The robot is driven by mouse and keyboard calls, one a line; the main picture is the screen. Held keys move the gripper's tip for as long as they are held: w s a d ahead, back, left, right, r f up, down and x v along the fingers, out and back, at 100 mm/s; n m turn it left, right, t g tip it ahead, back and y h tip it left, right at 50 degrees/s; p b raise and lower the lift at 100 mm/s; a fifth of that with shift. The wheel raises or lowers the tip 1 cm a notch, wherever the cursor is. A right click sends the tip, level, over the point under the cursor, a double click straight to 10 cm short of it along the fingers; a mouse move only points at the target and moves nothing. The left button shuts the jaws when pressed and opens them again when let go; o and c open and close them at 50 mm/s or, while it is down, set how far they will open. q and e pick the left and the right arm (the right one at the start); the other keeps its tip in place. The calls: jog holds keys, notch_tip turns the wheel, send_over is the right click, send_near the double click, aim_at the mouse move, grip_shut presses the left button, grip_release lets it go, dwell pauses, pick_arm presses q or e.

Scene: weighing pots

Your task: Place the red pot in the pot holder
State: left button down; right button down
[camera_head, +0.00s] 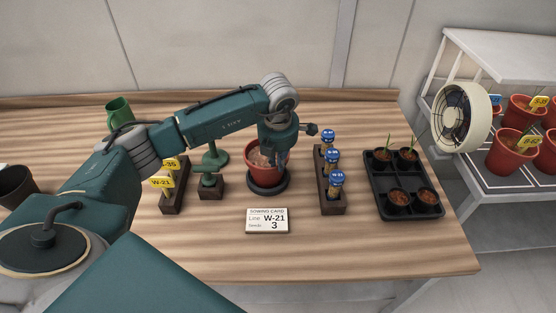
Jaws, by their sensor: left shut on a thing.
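The red pot (256,161), with brown soil inside, is near the middle of the table in the head view. My left gripper (280,148) comes down over its right rim and is shut on it. The pot is upright, in or just above the round black pot holder (268,186). I cannot tell whether the pot is fully seated. The gripper hides the pot's back right part. My right gripper is not in view.
A rack with blue-capped tubes (333,205) and a black seedling tray (405,209) stand right. Yellow tags W-35 and W-21 (162,182), a green tool (215,157) and a green mug (118,110) are left.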

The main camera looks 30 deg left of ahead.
pick_arm(q)
jog(key=shift+w, duration=0.1)
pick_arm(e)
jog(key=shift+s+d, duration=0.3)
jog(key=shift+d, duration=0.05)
pick_arm(q)
jog(key=shift+f, duration=0.1)
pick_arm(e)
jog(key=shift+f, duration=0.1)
pick_arm(q)
jog(key=c, duration=1.8)
grip_release()
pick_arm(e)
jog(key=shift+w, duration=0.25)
